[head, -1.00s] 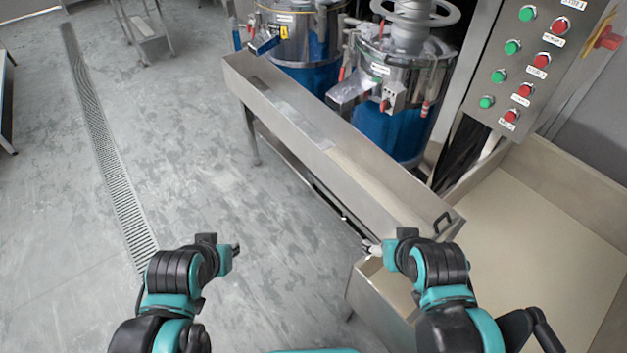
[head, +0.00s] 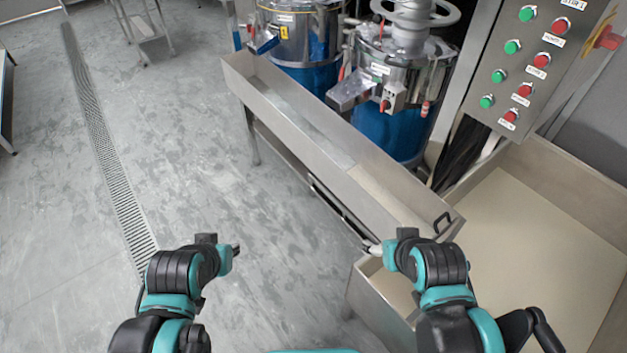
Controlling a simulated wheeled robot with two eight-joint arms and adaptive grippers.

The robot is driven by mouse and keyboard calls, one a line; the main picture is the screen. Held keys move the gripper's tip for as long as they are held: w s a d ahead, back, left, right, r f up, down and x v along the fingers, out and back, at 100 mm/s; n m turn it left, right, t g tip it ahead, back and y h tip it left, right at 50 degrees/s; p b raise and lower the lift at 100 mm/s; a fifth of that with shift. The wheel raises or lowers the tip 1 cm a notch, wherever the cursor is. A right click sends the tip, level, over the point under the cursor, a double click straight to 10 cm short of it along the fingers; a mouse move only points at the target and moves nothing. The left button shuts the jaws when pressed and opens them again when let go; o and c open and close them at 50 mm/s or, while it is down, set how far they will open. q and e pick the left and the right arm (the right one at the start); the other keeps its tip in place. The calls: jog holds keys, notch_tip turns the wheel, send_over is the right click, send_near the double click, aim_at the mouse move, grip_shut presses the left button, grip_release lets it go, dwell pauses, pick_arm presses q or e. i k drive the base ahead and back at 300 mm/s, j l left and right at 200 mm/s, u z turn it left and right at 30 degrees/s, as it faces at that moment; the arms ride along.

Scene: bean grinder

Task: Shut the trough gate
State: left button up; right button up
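The long steel trough (head: 290,118) runs diagonally from the upper left down to the right end, above the corner of a large bin. Cream-coloured material (head: 385,195) lies in its lower part, and the upper part shows bare metal. A black handle (head: 443,222) sits at the trough's right end, where the gate appears to be; how far the gate stands open cannot be made out. My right gripper (head: 371,249) is just left of and below that end, apart from the handle, its fingers mostly hidden. My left gripper (head: 237,250) is over the floor, away from the trough, its fingers edge-on.
The large steel bin (head: 585,180) at the right holds a cream-coloured mass (head: 535,235). Grinders (head: 405,95) stand behind the trough. A control panel (head: 530,65) with red and green buttons hangs above the bin.

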aim_at(438, 233)
jog(key=z, duration=1.3)
